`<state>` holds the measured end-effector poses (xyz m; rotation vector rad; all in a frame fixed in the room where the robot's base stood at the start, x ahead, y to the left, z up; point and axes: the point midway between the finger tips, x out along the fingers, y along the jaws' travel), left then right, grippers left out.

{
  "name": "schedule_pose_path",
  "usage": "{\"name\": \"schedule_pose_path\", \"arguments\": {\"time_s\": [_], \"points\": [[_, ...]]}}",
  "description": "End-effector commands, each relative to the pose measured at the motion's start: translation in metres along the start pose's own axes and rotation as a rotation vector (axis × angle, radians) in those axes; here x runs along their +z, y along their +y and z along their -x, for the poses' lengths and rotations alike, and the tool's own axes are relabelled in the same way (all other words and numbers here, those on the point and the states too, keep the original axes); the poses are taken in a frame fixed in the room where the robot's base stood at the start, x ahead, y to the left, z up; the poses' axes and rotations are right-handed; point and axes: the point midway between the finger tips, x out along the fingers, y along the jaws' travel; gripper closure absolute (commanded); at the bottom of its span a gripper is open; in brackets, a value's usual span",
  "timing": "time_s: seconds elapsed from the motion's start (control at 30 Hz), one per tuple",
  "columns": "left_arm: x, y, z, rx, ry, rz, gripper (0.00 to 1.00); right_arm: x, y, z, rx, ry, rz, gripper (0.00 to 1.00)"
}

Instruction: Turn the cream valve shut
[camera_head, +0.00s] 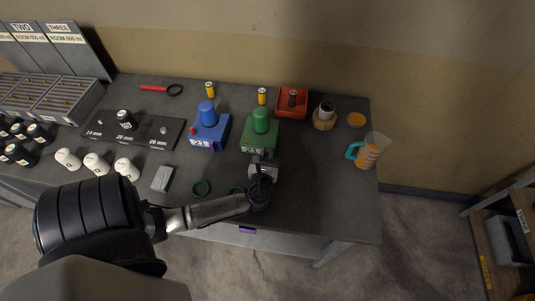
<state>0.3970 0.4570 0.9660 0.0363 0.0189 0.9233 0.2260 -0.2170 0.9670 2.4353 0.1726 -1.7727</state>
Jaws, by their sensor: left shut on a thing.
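My left gripper (259,188) reaches in from the left and is at the table's front, just in front of the green drum unit (260,133). It is shut on a small dark object, whose shape is mostly hidden by the fingers. A pale grey-white piece (264,169) shows right behind the fingers, at the foot of the green unit. I cannot make out a clearly cream valve, nor its turn position. A blue drum unit (209,128) stands to the left of the green one. My right gripper is not in view.
A red bin (292,102), a copper-coloured pot (324,117) and a jug (371,151) are at the right. The table's front right is clear.

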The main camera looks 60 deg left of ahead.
Motion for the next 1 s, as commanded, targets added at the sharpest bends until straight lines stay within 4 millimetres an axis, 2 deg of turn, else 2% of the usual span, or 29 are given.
{"name": "schedule_pose_path", "arguments": {"time_s": [0.37, 0.4, 0.63, 0.87, 1.0], "points": [[0.0003, 0.0018, -0.0002, 0.0, -0.001, 0.057, 1.0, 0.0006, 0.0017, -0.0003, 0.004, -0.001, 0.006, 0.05], [0.0003, 0.0018, -0.0002, 0.0, -0.001, 0.057, 0.8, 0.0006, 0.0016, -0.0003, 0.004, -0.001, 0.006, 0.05], [0.0003, 0.0017, -0.0002, 0.0, -0.001, 0.056, 0.58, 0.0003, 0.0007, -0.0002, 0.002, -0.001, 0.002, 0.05], [0.0002, 0.0016, 0.0001, 0.0, -0.001, 0.055, 0.57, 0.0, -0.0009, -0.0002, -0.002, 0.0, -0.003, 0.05], [-0.0003, 0.0014, 0.0078, -0.001, 0.0, 0.055, 0.57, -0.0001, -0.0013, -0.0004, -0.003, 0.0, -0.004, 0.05]]}}
